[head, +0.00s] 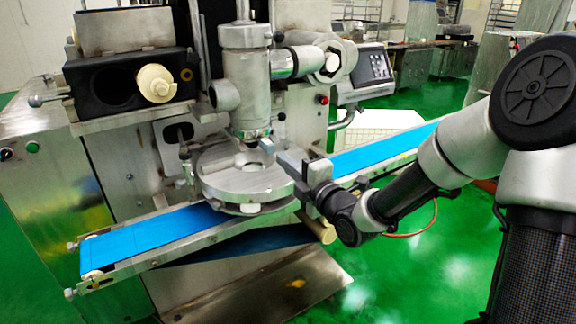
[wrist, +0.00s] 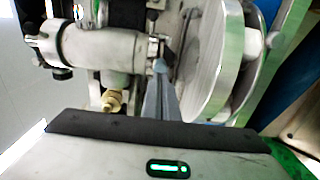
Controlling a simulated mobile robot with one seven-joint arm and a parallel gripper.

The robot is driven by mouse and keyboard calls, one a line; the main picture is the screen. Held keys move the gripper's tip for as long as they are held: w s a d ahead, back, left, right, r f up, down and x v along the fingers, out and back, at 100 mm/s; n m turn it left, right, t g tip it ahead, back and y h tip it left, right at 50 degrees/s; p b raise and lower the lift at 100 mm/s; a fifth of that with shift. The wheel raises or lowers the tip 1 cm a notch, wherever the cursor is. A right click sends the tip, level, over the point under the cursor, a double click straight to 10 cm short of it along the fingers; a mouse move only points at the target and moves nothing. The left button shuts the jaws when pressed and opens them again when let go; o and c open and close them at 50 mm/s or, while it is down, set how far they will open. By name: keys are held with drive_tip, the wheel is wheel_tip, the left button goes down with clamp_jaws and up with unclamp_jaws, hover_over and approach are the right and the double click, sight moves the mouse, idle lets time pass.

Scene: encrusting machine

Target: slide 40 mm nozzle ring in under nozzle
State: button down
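The nozzle (head: 251,133) hangs at the lower end of the machine's upright steel cylinder, above a round steel disc (head: 226,180). My gripper (head: 271,148) reaches in from the right, its fingertips just right of the nozzle's lower end and above the disc. In the wrist view my gripper (wrist: 161,76) has its grey fingers close together, with a small rounded grey part (wrist: 160,66) at their tips. This looks like the nozzle ring seen nearly edge-on, but most of it is hidden. I cannot tell whether it touches the nozzle.
A blue conveyor belt (head: 160,238) runs under the disc to both sides. A horizontal steel pipe (head: 292,62) and a control panel (head: 371,68) stand above and right. The disc also shows close beside the fingers in the wrist view (wrist: 204,65).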

sight(272, 150)
drive_tip(key=shift+b+x, duration=1.05)
drive_tip(key=shift+x, duration=1)
drive_tip(key=b+v, duration=0.1)
drive_tip(key=v, duration=0.9)
drive_tip(key=shift+d, duration=0.1)
